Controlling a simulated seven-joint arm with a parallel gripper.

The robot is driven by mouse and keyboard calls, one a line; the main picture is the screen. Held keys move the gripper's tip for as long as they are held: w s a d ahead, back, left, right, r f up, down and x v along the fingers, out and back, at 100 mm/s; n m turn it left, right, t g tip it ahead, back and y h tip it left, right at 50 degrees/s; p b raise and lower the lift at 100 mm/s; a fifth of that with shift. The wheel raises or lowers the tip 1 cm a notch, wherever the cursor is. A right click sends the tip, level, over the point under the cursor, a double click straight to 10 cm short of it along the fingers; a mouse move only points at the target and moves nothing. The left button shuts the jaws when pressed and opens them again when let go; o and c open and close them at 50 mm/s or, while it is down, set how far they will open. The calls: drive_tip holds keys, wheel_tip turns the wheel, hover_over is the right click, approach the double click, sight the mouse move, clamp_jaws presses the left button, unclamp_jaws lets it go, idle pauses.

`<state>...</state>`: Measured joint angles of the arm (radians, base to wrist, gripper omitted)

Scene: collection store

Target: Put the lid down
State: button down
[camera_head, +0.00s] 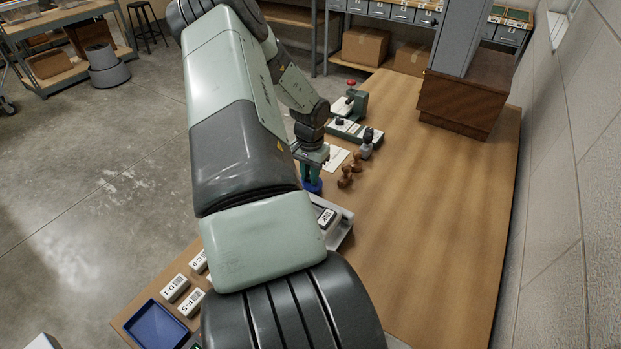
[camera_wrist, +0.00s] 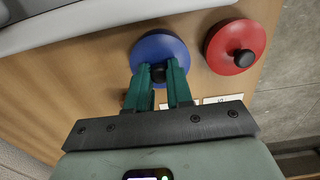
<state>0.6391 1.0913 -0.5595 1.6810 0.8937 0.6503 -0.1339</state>
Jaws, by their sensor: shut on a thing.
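The blue round lid (camera_wrist: 160,52) with a dark knob is in the wrist view, between the green fingertips of my gripper (camera_wrist: 160,75). My gripper is shut on the knob. In the head view the blue lid (camera_head: 312,185) shows only in part, below my gripper (camera_head: 313,170) at the table's left edge. I cannot tell whether it touches the table. A red round lid (camera_wrist: 228,58) with a black knob lies to the right of it in the wrist view, apart from it. The red lid is hidden in the head view.
The wooden table (camera_head: 430,200) is clear on its right side. Brown wooden stamps (camera_head: 347,177) stand right of my gripper. A grey tray (camera_head: 342,228) with an INK box (camera_head: 326,218) is nearer. A blue tray (camera_head: 157,325) and labelled boxes (camera_head: 175,288) lie front left.

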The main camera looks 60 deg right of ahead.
sight(346, 174)
wheel_tip(346, 174, up, 8)
drive_tip(key=s, duration=0.9)
drive_tip(key=f, duration=0.6)
drive_tip(key=shift+s+d+f, duration=0.1)
drive_tip(key=shift+s+f, duration=0.05)
drive_tip(key=shift+s, duration=0.15)
drive_tip(key=shift+f, duration=2.25)
drive_tip(key=shift+f, duration=0.1)
drive_tip(key=c, duration=1)
unclamp_jaws()
